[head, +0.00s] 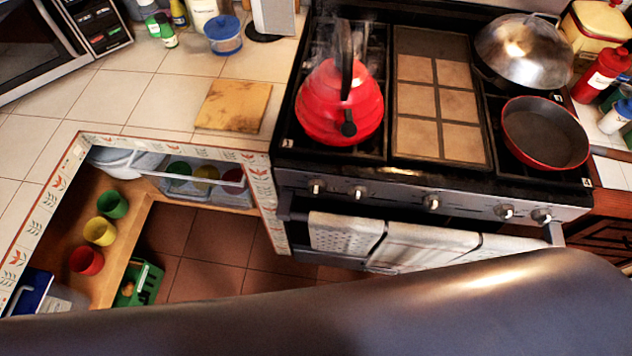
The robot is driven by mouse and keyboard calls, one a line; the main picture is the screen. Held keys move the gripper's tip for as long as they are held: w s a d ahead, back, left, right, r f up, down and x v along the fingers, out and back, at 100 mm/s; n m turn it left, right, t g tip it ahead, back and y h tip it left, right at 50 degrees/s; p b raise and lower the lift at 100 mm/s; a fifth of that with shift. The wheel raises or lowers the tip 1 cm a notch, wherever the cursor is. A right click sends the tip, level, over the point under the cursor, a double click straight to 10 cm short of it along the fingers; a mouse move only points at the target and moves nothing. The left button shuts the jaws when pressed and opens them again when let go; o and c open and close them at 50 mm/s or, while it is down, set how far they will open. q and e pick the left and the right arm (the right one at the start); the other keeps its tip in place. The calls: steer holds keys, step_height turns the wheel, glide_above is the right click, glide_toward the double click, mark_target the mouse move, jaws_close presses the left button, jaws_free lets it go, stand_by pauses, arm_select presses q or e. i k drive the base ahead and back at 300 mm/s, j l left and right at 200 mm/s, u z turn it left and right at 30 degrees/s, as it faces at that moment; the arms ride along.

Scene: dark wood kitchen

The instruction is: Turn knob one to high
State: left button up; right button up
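The stove's front panel (395,197) carries several silver knobs in a row. The leftmost knob (317,187) is at the panel's left end, and another knob (359,192) is just right of it. A middle knob (431,202) and two knobs at the right end, one (505,211) and the rightmost (542,216), follow. The marks by the knobs are too small to read, so their settings and which is knob one cannot be told. Neither of my grippers is in view.
A red kettle (330,112) with faint haze above stands on the left burners. A red pan (545,133) and a domed lid (522,48) are at right. Towels (425,245) hang on the oven rail below the knobs. A tiled counter with a cutting board (233,106) lies left.

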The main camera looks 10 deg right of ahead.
mark_target(317, 186)
steer(key=k+j, duration=0.1)
steer(key=j, duration=0.25)
steer(key=k+j, duration=0.1)
steer(key=j, duration=0.25)
steer(key=k+j, duration=0.1)
steer(key=j, duration=0.25)
steer(key=k+j, duration=0.1)
steer(key=j, duration=0.2)
steer(key=k+j+z, duration=0.1)
steer(key=j, duration=0.25)
